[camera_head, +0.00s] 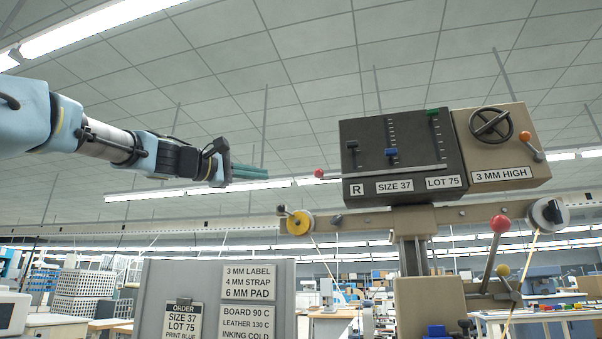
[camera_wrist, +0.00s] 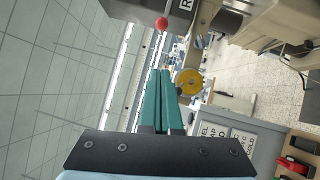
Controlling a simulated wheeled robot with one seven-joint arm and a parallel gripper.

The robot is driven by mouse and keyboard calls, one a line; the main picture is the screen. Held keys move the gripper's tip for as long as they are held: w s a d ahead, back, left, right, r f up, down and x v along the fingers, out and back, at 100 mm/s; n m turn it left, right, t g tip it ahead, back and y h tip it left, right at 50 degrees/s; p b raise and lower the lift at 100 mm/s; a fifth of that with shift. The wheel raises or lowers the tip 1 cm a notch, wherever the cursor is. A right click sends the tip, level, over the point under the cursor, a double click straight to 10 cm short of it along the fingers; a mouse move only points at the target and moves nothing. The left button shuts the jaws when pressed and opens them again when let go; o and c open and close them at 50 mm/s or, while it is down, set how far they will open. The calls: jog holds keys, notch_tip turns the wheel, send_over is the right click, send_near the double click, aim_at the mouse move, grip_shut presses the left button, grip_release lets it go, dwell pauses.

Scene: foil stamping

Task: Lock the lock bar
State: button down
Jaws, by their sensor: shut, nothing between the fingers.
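A thin metal bar (camera_head: 390,171) with a red ball knob (camera_head: 319,173) at its left end lies nearly level across the lower front of the dark control box (camera_head: 365,130); it looks like the lock bar. The knob also shows in the wrist view (camera_wrist: 161,23), near the top. My gripper (camera_head: 267,173) is shut and empty, its green fingers pointing right toward the knob. In the head view a gap remains between fingertips and knob. The fingers also show in the wrist view (camera_wrist: 161,73). Whether the bar is latched cannot be told.
Above the bar are a blue slider (camera_head: 391,153) and a green slider (camera_head: 432,113). A handwheel (camera_head: 491,124) is on the beige box at right. A yellow reel (camera_head: 299,223) hangs below the fingers. A grey sign panel (camera_head: 212,275) stands below. Space around the fingers is open.

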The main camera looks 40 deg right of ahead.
jog(key=p, duration=0.9)
send_near(318, 172)
jog(key=w+d, duration=0.4)
jog(key=w, duration=0.1)
jog(key=shift+s+d+r+p, duration=0.15)
jog(key=shift+s+d+p, duration=0.15)
jog(key=shift+s+d, duration=0.35)
jog(key=shift+s+d+r+p, duration=0.25)
jog(key=shift+s+d, duration=0.3)
jog(key=shift+d, duration=0.15)
jog(key=shift+s, duration=0.1)
jog(key=s+d, duration=0.1)
jog(key=s+d+b, duration=0.1)
jog(key=s, duration=0.1)
jog(key=shift+s+d+f, duration=0.1)
jog(key=shift+s, duration=0.1)
